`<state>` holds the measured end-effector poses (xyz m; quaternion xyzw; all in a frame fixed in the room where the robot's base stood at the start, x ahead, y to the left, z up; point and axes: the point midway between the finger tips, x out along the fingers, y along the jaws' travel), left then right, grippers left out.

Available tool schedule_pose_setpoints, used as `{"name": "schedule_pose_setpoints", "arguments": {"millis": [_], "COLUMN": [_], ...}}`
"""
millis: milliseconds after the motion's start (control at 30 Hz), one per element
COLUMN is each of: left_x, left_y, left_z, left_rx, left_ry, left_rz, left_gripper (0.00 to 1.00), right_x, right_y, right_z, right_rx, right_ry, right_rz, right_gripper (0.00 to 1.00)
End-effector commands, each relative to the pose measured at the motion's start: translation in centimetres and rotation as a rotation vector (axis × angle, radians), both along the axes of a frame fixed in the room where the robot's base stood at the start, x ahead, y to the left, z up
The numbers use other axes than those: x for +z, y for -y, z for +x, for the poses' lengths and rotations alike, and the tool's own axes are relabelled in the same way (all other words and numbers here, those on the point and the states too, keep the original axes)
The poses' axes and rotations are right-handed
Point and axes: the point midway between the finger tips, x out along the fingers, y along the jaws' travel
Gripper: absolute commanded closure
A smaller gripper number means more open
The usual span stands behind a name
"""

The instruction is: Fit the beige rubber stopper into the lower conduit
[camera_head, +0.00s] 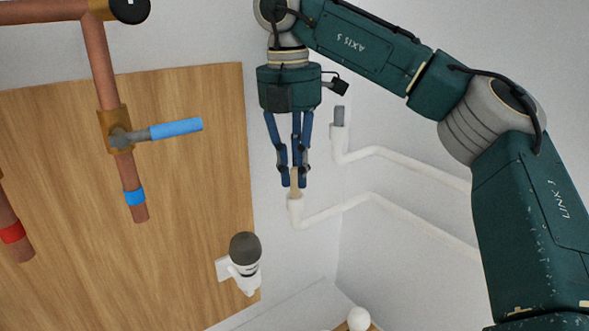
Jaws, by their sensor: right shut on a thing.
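My right gripper (294,181) points down at the upper middle of the head view. Its blue fingers are shut on the beige rubber stopper (295,190), which shows as a narrow strip between the fingertips. The stopper stands right above the open top of the lower conduit (296,208), a white pipe that runs off to the right. Its lower end meets the conduit's mouth in the picture; I cannot tell how deep it sits. The upper conduit (338,146) has a grey stopper (339,116) in its top. My left gripper is not in view.
A wooden panel (190,220) at the left carries copper pipes (103,65) and a valve with a blue lever (176,128). A white fitting with a dark grey cap (245,247) sticks out at its lower right. A white knob (358,319) shows at the bottom.

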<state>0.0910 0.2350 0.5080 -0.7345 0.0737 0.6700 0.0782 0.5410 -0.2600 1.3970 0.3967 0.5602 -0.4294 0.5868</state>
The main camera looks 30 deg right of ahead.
Motion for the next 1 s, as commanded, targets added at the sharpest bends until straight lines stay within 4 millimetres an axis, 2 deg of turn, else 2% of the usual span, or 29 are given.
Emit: {"name": "schedule_pose_setpoints", "arguments": {"millis": [867,900,967,1000], "left_x": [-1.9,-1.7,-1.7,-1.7], "left_y": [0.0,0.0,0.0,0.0], "left_z": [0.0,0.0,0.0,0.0], "left_rx": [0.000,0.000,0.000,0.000], "left_ry": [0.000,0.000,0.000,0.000], "left_rz": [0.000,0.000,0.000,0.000], "left_gripper": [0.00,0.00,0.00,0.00], "right_x": [-2.3,-2.1,-2.1,-2.1], "right_y": [0.0,0.0,0.0,0.0], "right_z": [0.0,0.0,0.0,0.0], "right_rx": [0.000,0.000,0.000,0.000], "right_ry": [0.000,0.000,0.000,0.000], "right_rz": [0.000,0.000,0.000,0.000], "right_gripper": [1.00,0.78,0.66,0.64]}}
